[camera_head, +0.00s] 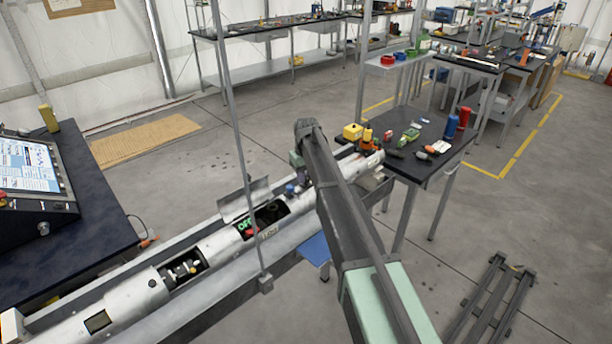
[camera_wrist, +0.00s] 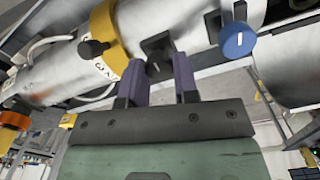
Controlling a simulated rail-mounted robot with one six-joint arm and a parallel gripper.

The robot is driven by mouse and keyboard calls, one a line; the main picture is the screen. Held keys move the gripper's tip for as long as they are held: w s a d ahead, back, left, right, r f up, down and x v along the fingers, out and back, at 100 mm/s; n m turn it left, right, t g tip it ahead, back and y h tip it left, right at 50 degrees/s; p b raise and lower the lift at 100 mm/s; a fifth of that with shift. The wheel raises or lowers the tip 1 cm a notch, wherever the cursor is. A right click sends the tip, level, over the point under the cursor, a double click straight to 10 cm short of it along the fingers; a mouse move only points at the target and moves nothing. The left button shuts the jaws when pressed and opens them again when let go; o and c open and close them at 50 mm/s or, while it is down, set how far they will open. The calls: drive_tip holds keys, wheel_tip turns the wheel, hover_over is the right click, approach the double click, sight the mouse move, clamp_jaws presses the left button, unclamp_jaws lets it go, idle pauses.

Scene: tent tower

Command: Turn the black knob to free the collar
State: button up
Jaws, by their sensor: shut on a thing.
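In the wrist view a black, block-shaped knob (camera_wrist: 156,46) sits on the side of a silver cylinder. My gripper (camera_wrist: 159,68) has its two purple fingers on either side of this knob and is shut on it. A yellow collar (camera_wrist: 107,33) rings the cylinder just to the left, with printed marks on the white surface beside it. A second, smaller black knob (camera_wrist: 92,48) sticks out at the collar.
A blue round knob (camera_wrist: 238,41) with a white line is to the right of my fingers. In the head view the long silver tube (camera_head: 130,296) lies in a rail, with an open flap (camera_head: 243,200) near my arm. A cluttered black table (camera_head: 440,165) stands behind.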

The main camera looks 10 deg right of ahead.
drive_tip(key=shift+n, duration=0.5)
drive_tip(key=o, duration=0.9)
drive_tip(key=shift+o, duration=0.2)
wheel_tip(320, 180, up, 11)
drive_tip(key=p, duration=1)
drive_tip(key=shift+p, duration=0.4)
drive_tip(key=shift+f, duration=0.1)
